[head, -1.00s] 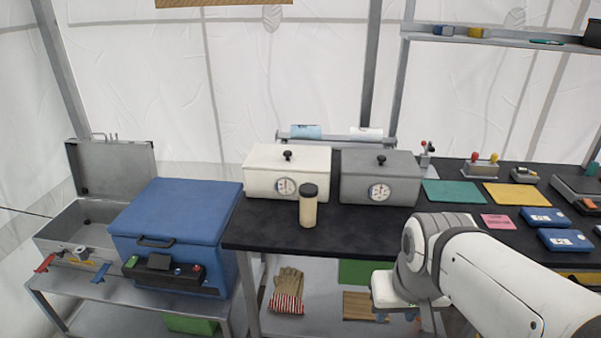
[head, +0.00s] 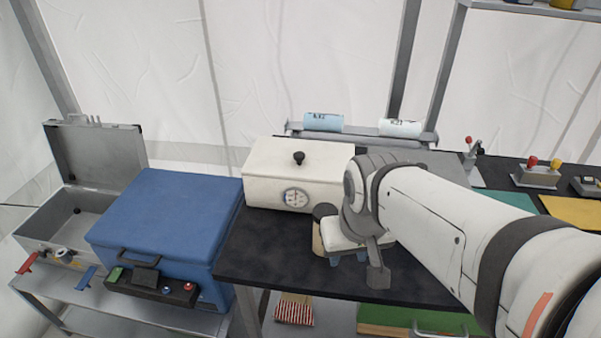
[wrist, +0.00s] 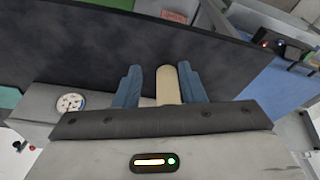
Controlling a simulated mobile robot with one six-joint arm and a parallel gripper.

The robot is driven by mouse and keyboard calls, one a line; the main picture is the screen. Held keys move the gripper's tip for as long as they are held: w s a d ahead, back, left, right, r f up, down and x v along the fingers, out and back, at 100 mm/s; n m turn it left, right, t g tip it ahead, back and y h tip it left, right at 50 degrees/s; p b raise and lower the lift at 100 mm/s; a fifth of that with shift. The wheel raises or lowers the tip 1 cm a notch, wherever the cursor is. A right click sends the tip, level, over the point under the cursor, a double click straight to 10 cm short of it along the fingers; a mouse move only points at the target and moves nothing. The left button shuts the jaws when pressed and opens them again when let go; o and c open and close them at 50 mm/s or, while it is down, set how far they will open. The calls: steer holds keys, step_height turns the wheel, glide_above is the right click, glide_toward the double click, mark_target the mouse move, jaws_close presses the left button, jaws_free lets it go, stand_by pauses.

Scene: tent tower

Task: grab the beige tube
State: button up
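The beige tube (head: 317,238) stands upright with a dark cap on the black table, in front of the white box. My gripper (head: 348,258) is low over the table at the tube's right side and hides part of it. In the wrist view, the beige tube (wrist: 167,86) shows between the blue fingers of my gripper (wrist: 160,72), closer to the right finger, with a clear gap to the left one. The fingers are apart. The tube's cap end is hidden behind the gripper body there, and I cannot tell whether the right finger touches the tube.
The white box (head: 265,180) with a gauge and black knob stands close behind the tube. A blue cooler (head: 170,225) stands left. The black table (head: 265,245) is clear in front.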

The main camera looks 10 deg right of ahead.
mark_target(327, 214)
steer(key=shift+o, duration=0.8)
steer(key=shift+d, duration=0.15)
steer(key=o, duration=0.6)
steer(key=w+m+p, duration=0.1)
steer(key=w+m, duration=0.1)
steer(key=w+r+m+g+p, duration=0.1)
steer(key=w, duration=0.1)
steer(key=w+a+m+p, duration=0.1)
steer(key=w+m, duration=0.1)
steer(key=shift+w+a+r+m+p, duration=0.1)
steer(key=shift+w+r+m+p, duration=0.2)
steer(key=shift+r, duration=0.1)
steer(key=shift+o, duration=0.4)
steer(key=w+m, duration=0.1)
steer(key=w, duration=0.1)
steer(key=w+f+m+g+p, duration=0.1)
steer(key=w+m, duration=0.1)
steer(key=w+m+p, duration=0.1)
steer(key=w+m, duration=0.1)
steer(key=shift+f, duration=0.3)
steer(key=shift+w+f+m+g, duration=0.3)
steer(key=shift+w+f+m, duration=0.05)
steer(key=shift+f+m, duration=0.15)
steer(key=shift+w+f+p, duration=0.15)
steer(key=shift+f+p, duration=0.25)
steer(key=shift+f, duration=1.4)
steer(key=shift+w+f+p, duration=0.1)
steer(key=shift+f+p, duration=0.3)
steer(key=shift+f, duration=1.4)
